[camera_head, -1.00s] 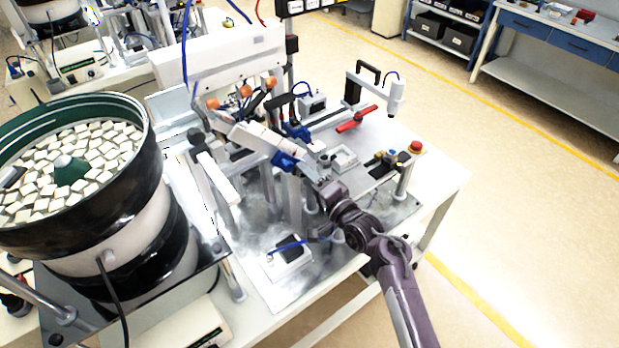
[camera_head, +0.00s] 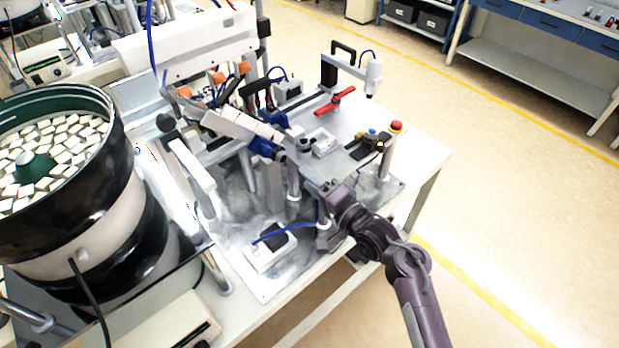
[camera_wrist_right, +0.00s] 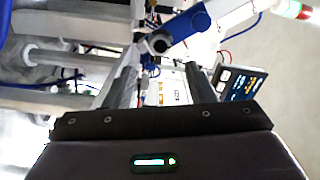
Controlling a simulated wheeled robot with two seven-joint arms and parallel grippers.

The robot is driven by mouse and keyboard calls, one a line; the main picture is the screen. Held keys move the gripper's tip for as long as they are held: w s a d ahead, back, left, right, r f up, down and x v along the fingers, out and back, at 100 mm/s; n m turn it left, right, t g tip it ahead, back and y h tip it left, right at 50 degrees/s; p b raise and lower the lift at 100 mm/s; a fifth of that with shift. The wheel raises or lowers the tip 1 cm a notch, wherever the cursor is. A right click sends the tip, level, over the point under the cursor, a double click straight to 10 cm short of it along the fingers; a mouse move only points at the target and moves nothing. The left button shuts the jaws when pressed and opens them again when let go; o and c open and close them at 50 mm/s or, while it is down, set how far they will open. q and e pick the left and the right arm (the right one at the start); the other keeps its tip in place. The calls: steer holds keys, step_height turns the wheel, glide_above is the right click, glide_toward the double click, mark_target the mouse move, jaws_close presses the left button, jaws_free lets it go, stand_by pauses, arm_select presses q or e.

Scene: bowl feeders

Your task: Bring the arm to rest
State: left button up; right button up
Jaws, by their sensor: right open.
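My right arm comes in from the lower right of the head view. Its gripper (camera_head: 322,188) is at the front edge of the machine's raised plate, below the small white block fixture (camera_head: 322,143). In the right wrist view the two fingers of this gripper (camera_wrist_right: 165,85) stand apart with a gap between them. I see nothing held in the gap. Behind it are a blue clamp part (camera_wrist_right: 186,27) and a white labelled box (camera_wrist_right: 172,88). My left gripper is in neither view.
A bowl feeder (camera_head: 75,215) full of pale blocks stands at the left. A red lever (camera_head: 335,101) and a red emergency button (camera_head: 396,126) are on the machine. A white box with a blue cable (camera_head: 270,250) sits lower. Floor at the right is clear.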

steer(key=s+d+f+n+g+h, duration=0.4)
steer(key=s+d+f+n+h, duration=0.1)
steer(key=s+d+h, duration=0.25)
steer(key=s+d+r+n+g+h, duration=0.1)
steer(key=s+d+n+g, duration=0.2)
steer(key=s, duration=0.5)
steer(key=s+d+r+n+g+h, duration=0.1)
steer(key=s+d+n+g+h, duration=0.1)
steer(key=s+d+g, duration=0.35)
steer(key=s+a+f+b, duration=0.1)
steer(key=s+f+b, duration=0.15)
steer(key=f, duration=1.55)
steer(key=s+a+f+b, duration=0.1)
steer(key=f+b, duration=0.2)
steer(key=f, duration=1.4)
steer(key=s+d+f+b, duration=0.2)
steer(key=s+f, duration=0.8)
steer(key=f, duration=0.2)
steer(key=s+d+f+g+b, duration=0.1)
steer(key=s+f+b, duration=0.1)
steer(key=s+f, duration=0.8)
steer(key=shift+d+f+n+b, duration=0.3)
steer(key=shift+d+f+b, duration=0.05)
steer(key=shift+f, duration=0.6)
